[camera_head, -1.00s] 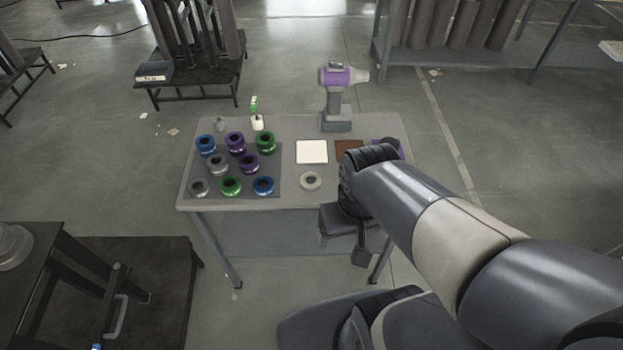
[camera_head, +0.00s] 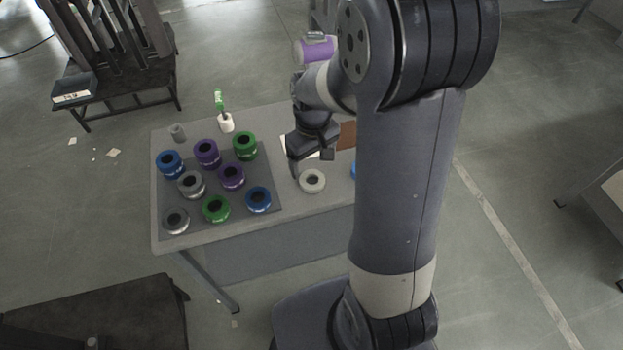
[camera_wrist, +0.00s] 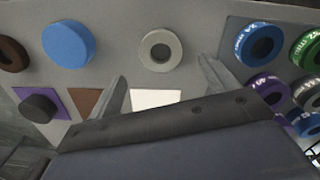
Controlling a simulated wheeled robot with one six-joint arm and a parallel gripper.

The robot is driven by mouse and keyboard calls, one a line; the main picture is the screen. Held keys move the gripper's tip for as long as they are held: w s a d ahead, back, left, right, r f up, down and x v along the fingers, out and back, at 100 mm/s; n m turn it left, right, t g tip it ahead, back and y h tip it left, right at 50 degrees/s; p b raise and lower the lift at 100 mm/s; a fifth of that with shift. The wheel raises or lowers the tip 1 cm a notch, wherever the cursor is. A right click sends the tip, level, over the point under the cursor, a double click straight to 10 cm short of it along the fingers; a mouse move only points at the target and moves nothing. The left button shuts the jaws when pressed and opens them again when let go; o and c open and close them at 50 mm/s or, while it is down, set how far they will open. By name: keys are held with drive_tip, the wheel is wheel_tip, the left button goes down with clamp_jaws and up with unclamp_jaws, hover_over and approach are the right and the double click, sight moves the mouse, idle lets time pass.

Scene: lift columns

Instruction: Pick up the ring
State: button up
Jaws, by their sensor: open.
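The pale grey ring (camera_head: 312,191) lies flat on the table (camera_head: 240,240), right of the mat of coloured rings. It also shows whole in the wrist view (camera_wrist: 145,50), its dark centre facing up. My gripper (camera_head: 310,163) is over the table, close to the ring on its far side, above the white square. In the wrist view my gripper's two fingers (camera_wrist: 165,85) are spread apart with nothing between them. The ring appears just beyond the fingertips, apart from them.
Several blue, purple, green and grey rings stand on a dark mat (camera_head: 275,222) at left. A white square (camera_wrist: 157,98), brown square (camera_wrist: 85,101) and blue disc (camera_wrist: 69,44) lie near the ring. A green-topped item (camera_head: 219,102) stands at the back.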

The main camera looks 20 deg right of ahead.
sight(313, 184)
drive_tip(key=shift+s+f+p, duration=0.2)
drive_tip(key=shift+f+p, duration=0.1)
drive_tip(key=shift+f, duration=2.85)
drive_tip(key=shift+c, duration=0.4)
drive_tip(key=c, duration=1)
wheel_tip(313, 184, up, 11)
drive_tip(key=shift+r+p, duration=0.15)
drive_tip(key=shift+p, duration=0.25)
drive_tip(key=shift+c, duration=0.2)
drive_tip(key=shift+f, duration=0.2)
